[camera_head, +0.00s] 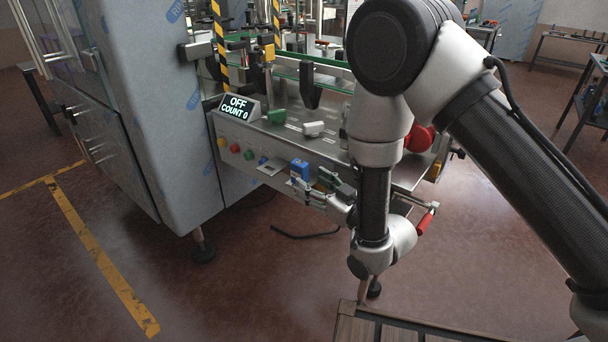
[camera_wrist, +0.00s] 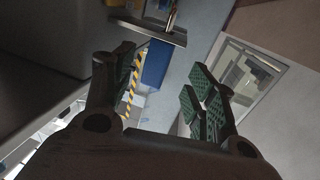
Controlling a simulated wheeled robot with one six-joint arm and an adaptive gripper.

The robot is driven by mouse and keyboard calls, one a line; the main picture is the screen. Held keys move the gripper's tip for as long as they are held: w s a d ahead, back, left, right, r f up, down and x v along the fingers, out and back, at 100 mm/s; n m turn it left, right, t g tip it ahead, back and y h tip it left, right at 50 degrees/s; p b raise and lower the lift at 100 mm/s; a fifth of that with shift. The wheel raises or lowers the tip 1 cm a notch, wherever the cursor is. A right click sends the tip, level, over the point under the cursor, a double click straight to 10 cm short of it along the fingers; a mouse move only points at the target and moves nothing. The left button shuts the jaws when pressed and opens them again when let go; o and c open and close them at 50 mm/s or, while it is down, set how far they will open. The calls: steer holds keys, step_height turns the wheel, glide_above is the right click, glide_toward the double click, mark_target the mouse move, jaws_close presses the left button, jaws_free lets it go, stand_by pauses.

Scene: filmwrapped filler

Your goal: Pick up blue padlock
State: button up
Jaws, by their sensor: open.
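The blue padlock (camera_head: 299,170) is at the machine's front panel, right of the row of buttons. In the wrist view the padlock (camera_wrist: 155,64) is a blue block beside a metal bracket with a rod. My gripper (camera_head: 317,183) is just right of the padlock in the head view. In the wrist view my gripper (camera_wrist: 163,76) has its green-padded fingers spread, with the padlock showing between them, nearer the left finger. I cannot tell whether either finger touches it. The padlock's lower part is partly hidden.
The front panel (camera_head: 240,150) carries several coloured buttons. A display (camera_head: 239,107) above reads "OFF COUNT 0". A green item (camera_head: 276,117) and a white item (camera_head: 313,128) are on the ledge. A red handle (camera_head: 425,222) is right of my wrist. Open floor lies in front.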

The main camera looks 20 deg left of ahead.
mark_target(305, 179)
steer(key=x, duration=0.6)
steer(key=shift+w+a+f, duration=0.1)
steer(key=shift+w+f, duration=0.1)
steer(key=shift+f, duration=0.1)
jaws_close()
